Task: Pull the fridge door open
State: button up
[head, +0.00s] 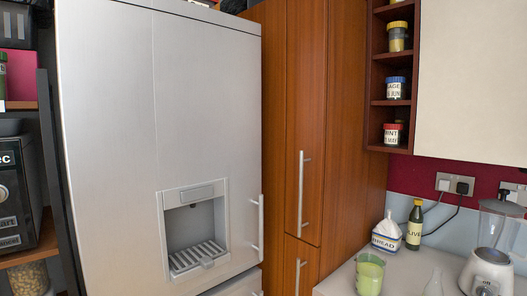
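The fridge (110,130) is a tall silver unit filling the left and middle of the head view. Its door is shut flush, with a recessed dispenser (194,228) low on its front. A vertical bar handle (260,228) is at the door's right edge. A lower panel (238,284) with part of another handle shows at the bottom edge of the picture. My gripper is not in view.
A tall wooden cabinet (340,120) with bar handles stands right of the fridge. A counter (335,283) at the right holds a bread bag, a bottle, a green cup and a blender (490,255). Shelves with a microwave (18,195) stand at the left.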

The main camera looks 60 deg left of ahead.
aim_at(160, 100)
jog(key=u, duration=0.4)
jog(key=j+u, duration=0.1)
jog(key=u, duration=0.7)
jog(key=i+u, duration=0.1)
jog(key=u, duration=0.3)
jog(key=j+u, duration=0.1)
jog(key=u, duration=0.35)
